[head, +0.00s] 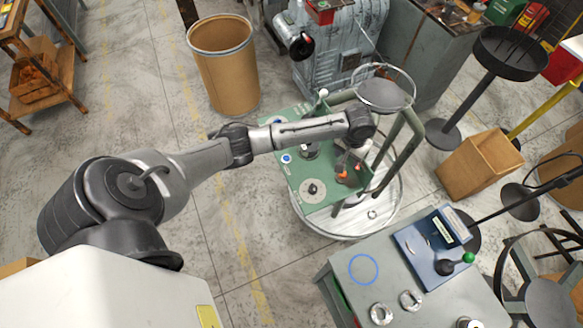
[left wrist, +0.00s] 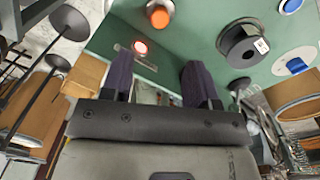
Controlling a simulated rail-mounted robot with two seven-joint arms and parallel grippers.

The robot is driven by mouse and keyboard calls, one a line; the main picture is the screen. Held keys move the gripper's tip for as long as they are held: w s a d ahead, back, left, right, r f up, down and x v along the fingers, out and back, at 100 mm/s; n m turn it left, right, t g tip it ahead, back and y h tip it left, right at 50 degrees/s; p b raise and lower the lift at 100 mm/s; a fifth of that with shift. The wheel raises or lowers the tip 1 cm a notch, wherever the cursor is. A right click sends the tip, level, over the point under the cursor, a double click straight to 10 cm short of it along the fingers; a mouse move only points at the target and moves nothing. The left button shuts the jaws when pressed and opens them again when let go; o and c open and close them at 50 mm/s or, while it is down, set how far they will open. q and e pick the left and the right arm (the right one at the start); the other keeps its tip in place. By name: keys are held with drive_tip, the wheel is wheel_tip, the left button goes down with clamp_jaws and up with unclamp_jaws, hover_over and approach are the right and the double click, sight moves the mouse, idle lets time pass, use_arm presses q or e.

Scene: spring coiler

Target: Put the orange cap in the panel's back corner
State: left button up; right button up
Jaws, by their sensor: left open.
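The green panel (head: 290,165) stands in the middle of the head view. The orange cap (head: 342,175) is on its right part. In the left wrist view the orange cap (left wrist: 158,15) shows at the top, on a pale ring against the panel. My left gripper (head: 350,158) hangs over the panel's right side, close to the cap. In the left wrist view its two dark fingers (left wrist: 158,80) are spread, with nothing held between them, and the cap lies beyond their tips. Which panel corner is the back one I cannot tell. My right gripper is in neither view.
The panel also bears a black spool (left wrist: 242,45), a blue knob (left wrist: 297,66) and a lit red lamp (left wrist: 140,47). Green posts (head: 405,150) rise beside it. A grey bench (head: 395,290) with rings stands in front. A brown bin (head: 226,75) is behind left.

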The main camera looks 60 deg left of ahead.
use_arm(q)
drive_tip(key=s+d+f+m+t+h, duration=0.1)
drive_tip(key=s+d+f+m, duration=0.45)
drive_tip(key=s+d, duration=0.7)
drive_tip(key=s+r+t, duration=0.1)
drive_tip(key=s+r, duration=0.1)
drive_tip(key=s, duration=0.7)
drive_tip(key=s+a+r+m+t+y, duration=0.1)
drive_tip(key=s+r, duration=0.1)
drive_tip(key=s, duration=0.7)
drive_tip(key=shift+r, duration=0.4)
